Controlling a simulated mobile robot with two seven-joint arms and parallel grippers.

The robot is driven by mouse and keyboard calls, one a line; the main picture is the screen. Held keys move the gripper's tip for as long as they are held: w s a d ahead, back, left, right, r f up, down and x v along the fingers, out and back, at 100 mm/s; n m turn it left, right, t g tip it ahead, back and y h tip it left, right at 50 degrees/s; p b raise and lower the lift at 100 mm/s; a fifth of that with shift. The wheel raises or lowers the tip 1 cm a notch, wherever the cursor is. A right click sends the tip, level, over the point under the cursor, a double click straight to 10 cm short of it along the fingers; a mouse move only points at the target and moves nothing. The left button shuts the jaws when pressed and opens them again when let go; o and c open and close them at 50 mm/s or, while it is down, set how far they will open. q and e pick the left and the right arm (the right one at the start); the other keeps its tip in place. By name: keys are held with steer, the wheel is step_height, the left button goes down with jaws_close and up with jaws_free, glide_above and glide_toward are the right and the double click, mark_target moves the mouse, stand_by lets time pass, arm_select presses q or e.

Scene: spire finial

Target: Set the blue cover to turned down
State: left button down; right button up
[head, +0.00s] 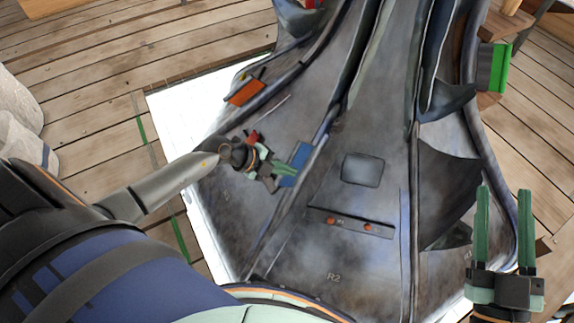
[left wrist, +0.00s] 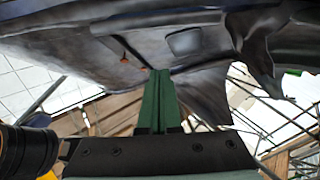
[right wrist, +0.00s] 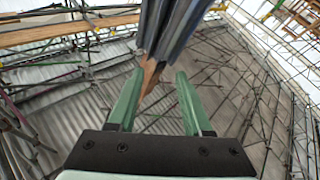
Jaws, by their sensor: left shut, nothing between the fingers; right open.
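The blue cover (head: 301,157) is a small flat blue panel on the grey metal spire finial (head: 330,255), left of centre in the head view. My left gripper (head: 288,176) is shut and empty, with its fingertips close beside the lower edge of the cover. I cannot tell whether they touch it. In the left wrist view the shut green fingers (left wrist: 159,74) point at the finial surface, and I cannot make out the cover there. My right gripper (head: 504,190) is open and empty at the right of the finial; its spread fingers also show in the right wrist view (right wrist: 160,75).
An orange panel (head: 247,92) sits at the finial's upper left and a green one (head: 501,68) at its upper right. A grey square plate (head: 362,170) and a strip with two orange knobs (head: 350,223) lie mid-surface. Dark torn fins (head: 452,190) jut out at right. Wooden planks surround it.

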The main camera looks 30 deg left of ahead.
mark_target(287, 178)
arm_select(q)
steer(key=w+a+f+b, duration=0.2)
steer(key=w+f+b, duration=0.1)
steer(key=shift+b, duration=0.3)
arm_select(e)
steer(key=s+a+r+n+t+y, duration=0.1)
steer(key=s+r+n+y, duration=0.4)
steer(key=s+r+y, duration=0.1)
steer(key=shift+r+n+y, duration=0.3)
steer(key=shift+r+y, duration=0.4)
steer(key=shift+r, duration=0.1)
steer(key=shift+a, duration=0.1)
steer(key=shift+f, duration=0.1)
